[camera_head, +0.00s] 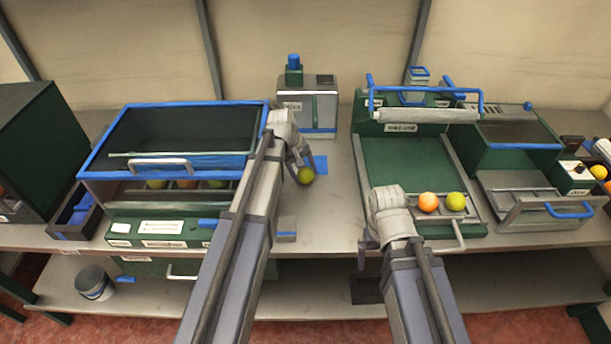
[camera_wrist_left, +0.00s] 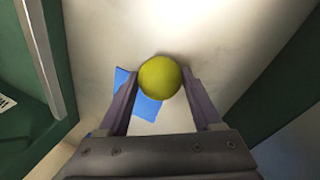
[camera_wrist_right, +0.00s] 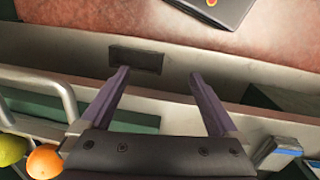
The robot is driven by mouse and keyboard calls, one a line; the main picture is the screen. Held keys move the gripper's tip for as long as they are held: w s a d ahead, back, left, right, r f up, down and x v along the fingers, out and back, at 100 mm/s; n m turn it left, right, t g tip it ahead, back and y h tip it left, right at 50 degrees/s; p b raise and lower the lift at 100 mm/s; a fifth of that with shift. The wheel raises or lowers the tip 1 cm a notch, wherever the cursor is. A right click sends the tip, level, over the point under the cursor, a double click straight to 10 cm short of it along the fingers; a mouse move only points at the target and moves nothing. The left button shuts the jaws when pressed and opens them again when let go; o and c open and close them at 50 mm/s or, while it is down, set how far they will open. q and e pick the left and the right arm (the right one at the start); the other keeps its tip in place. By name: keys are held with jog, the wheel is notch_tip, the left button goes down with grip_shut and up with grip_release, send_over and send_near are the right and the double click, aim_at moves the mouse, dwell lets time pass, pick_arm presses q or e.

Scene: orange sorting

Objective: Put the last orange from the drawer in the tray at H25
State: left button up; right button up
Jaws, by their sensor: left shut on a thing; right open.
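My left gripper (camera_head: 304,172) is shut on a yellow-green orange (camera_head: 306,176), holding it over the bench between the two stations. The left wrist view shows this fruit (camera_wrist_left: 160,78) between both fingertips. A green tray (camera_head: 400,160) stands right of centre; its label is too small to read surely. An orange fruit (camera_head: 428,202) and a yellow-green fruit (camera_head: 455,201) lie in its front right part. My right gripper (camera_wrist_right: 160,76) is open and empty, at the tray's front left. On the left, a blue-rimmed drawer unit (camera_head: 185,105) shows several fruits (camera_head: 186,184) in its lower opening.
A grey-green device (camera_head: 308,108) stands at the back centre. A blue patch (camera_head: 320,165) lies on the bench by the held fruit. Another tray station (camera_head: 535,200) with a blue handle stands right. A roller bar (camera_head: 427,115) crosses the green tray's back. Bench between the stations is mostly clear.

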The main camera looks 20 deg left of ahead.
aim_at(304, 170)
pick_arm(q)
grip_shut()
jog(key=shift+r, duration=0.1)
notch_tip(304, 170, up, 10)
jog(key=p, duration=1)
